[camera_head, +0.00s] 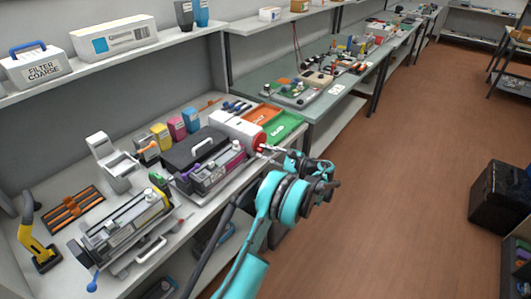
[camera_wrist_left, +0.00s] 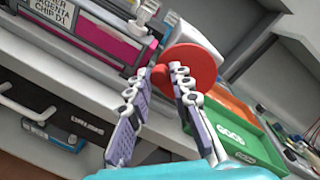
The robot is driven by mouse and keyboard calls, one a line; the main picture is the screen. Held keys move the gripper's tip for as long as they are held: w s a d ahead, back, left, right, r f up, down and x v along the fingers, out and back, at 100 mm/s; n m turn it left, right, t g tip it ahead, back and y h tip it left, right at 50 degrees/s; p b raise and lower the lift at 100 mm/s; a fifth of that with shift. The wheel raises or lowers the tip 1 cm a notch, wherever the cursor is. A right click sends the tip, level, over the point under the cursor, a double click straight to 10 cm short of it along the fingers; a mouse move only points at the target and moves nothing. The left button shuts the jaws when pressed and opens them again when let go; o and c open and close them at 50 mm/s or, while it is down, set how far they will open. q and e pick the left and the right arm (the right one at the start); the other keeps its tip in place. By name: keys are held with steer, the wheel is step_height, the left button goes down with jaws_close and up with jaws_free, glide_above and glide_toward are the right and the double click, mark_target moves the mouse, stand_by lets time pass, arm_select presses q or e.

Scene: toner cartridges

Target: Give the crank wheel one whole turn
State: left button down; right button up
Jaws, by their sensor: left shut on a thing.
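The red crank wheel (camera_head: 259,142) is on the right end of a white housing (camera_head: 235,126) on the workbench. In the left wrist view the wheel (camera_wrist_left: 200,62) is a red disc just beyond the fingertips. My left gripper (camera_head: 268,150) reaches it from the right in the head view. In the left wrist view its two fingers (camera_wrist_left: 169,73) close together at the wheel's near face, shut on the wheel's handle. The handle is mostly hidden between the fingertips. My right gripper is not in view.
A magenta toner cartridge (camera_wrist_left: 100,38) lies beside the wheel. An orange tray (camera_head: 256,114) and a green tray marked GOOD (camera_head: 284,126) sit behind it. A second cartridge rig (camera_head: 125,222) stands at the left.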

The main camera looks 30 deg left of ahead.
arm_select(q)
steer(key=c, duration=1.3)
jaws_free()
steer(key=shift+c, duration=0.2)
steer(key=d, duration=1.2)
steer(key=shift+r, duration=0.3)
steer(key=shift+w, duration=0.1)
steer(key=shift+d, duration=0.1)
